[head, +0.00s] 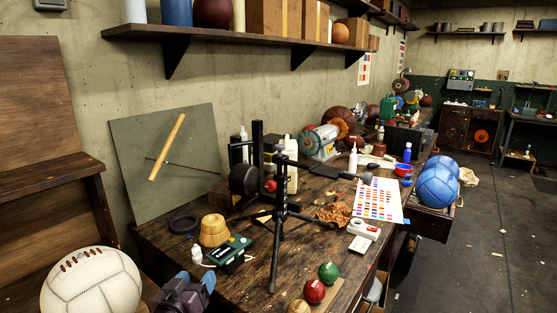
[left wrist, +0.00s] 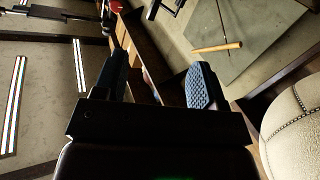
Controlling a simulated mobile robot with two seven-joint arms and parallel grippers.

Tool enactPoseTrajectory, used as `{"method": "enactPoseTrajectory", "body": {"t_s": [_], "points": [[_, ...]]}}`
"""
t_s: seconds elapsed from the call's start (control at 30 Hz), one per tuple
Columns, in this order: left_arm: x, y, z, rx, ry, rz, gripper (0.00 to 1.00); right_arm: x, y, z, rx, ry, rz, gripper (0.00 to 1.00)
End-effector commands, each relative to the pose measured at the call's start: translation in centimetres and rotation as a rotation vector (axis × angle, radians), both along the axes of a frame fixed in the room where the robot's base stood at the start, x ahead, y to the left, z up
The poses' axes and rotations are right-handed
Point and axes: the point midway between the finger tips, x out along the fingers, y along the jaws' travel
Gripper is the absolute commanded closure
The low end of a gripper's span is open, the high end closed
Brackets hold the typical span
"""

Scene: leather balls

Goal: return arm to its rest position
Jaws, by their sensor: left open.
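My left gripper (head: 195,281) is low in the head view, at the front left edge of the workbench (head: 255,262). In the left wrist view its two fingers (left wrist: 158,78) stand apart with nothing between them. A cream stitched leather ball (head: 92,285) with a laced slit lies to the left of the gripper, apart from it. The ball also shows at the right edge of the left wrist view (left wrist: 295,135). My right gripper is in neither view.
A black stand (head: 279,200) rises from the bench. A red ball (head: 314,291) and a green ball (head: 328,272) lie at its front. A wooden shelf (head: 235,37) overhangs the back. Blue balls (head: 436,185) sit at the bench's right. Floor is open at right.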

Motion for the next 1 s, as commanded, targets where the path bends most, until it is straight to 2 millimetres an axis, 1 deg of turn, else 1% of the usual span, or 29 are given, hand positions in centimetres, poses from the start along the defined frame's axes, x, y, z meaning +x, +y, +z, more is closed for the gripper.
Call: {"method": "enactPoseTrajectory", "body": {"t_s": [0.03,0.17,0.2,0.27,0.3,0.37,0.4,0.47,0.5,0.6,0.7,0.8,0.9,1.0], "points": [[-1.9,1.0,-1.9,0.059,0.017,0.021,0.35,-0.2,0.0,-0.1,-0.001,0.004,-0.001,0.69],[-6.4,3.1,-5.8,0.195,0.061,0.058,0.35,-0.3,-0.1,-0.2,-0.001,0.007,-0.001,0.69],[-7.9,3.7,-6.9,0.228,0.079,0.067,0.35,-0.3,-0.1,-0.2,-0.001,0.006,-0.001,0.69],[-10.2,4.5,-8.7,0.272,0.11,0.078,0.35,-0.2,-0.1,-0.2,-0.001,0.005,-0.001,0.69],[-11.8,5.0,-9.8,0.295,0.132,0.085,0.35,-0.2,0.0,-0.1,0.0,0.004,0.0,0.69],[-14.2,5.7,-11.5,0.321,0.172,0.092,0.35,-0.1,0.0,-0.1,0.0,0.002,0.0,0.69],[-15.9,6.1,-12.6,0.336,0.201,0.095,0.35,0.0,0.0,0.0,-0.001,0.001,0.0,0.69],[-18.3,6.7,-14.2,0.351,0.246,0.099,0.35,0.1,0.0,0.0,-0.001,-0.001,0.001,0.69],[-19.9,7.0,-15.2,0.355,0.277,0.1,0.35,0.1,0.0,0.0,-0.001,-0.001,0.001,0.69],[-23.4,7.7,-17.5,0.358,0.348,0.104,0.35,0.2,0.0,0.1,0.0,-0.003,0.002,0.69],[-26.0,8.2,-19.0,0.361,0.401,0.108,0.35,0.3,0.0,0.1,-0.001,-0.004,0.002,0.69],[-27.5,8.5,-19.8,0.361,0.429,0.111,0.35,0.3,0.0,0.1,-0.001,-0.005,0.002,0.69],[-28.0,8.6,-20.1,0.361,0.44,0.113,0.35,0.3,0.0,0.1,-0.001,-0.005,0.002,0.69],[-28.0,8.6,-20.1,0.361,0.44,0.113,0.35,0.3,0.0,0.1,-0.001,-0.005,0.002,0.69]]}}
